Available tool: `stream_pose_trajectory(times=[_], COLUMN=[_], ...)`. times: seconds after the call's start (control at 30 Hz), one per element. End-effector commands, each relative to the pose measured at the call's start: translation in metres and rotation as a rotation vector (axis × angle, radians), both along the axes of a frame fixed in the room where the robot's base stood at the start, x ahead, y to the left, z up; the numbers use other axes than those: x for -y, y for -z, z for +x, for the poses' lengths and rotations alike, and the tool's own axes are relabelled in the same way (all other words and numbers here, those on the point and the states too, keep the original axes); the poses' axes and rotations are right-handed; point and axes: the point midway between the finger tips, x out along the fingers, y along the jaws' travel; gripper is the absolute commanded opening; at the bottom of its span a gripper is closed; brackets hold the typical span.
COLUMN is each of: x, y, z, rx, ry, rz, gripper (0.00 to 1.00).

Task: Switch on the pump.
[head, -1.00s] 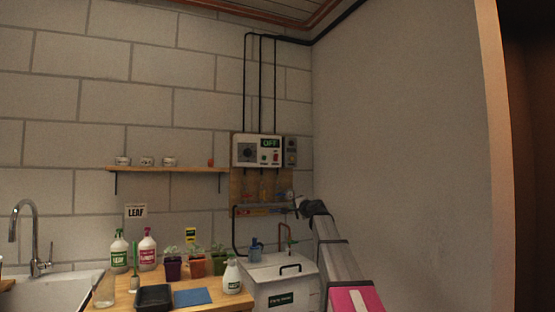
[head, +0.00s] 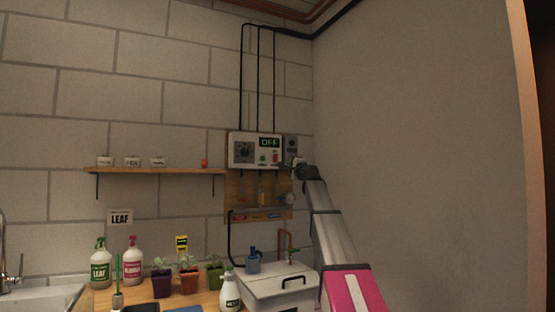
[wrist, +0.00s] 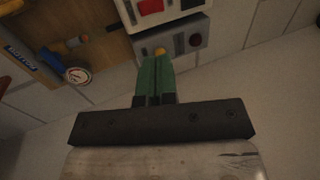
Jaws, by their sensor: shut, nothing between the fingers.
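The white control box (head: 255,151) is on the wall, with a dark dial at left, a display reading OFF, a small green button and a red switch. Its edge, with red and green parts, shows at the top of the wrist view (wrist: 168,14). A small grey box (head: 291,147) is mounted right beside it. In the wrist view this grey box (wrist: 172,38) carries a yellow, a dark and a red part. My gripper (wrist: 156,60) has its green fingers shut and empty, their tips close to the yellow part. I cannot tell if they touch.
Below stands a pale lidded tank (head: 265,283). A bench with seedling pots (head: 188,282) and bottles is at left. The right wall is bare.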

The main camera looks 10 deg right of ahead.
Motion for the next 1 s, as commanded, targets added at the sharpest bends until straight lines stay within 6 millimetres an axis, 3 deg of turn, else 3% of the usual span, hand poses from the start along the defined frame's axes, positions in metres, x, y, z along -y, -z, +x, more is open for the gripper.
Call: stream_pose_trajectory(times=[0.37, 1.0], x=[-0.004, -0.036], y=[-0.005, -0.039], z=[0.014, 0.113], rx=[-0.001, 0.001], ry=[-0.001, 0.001], rz=[-0.002, -0.002], gripper=[0.0, 0.0])
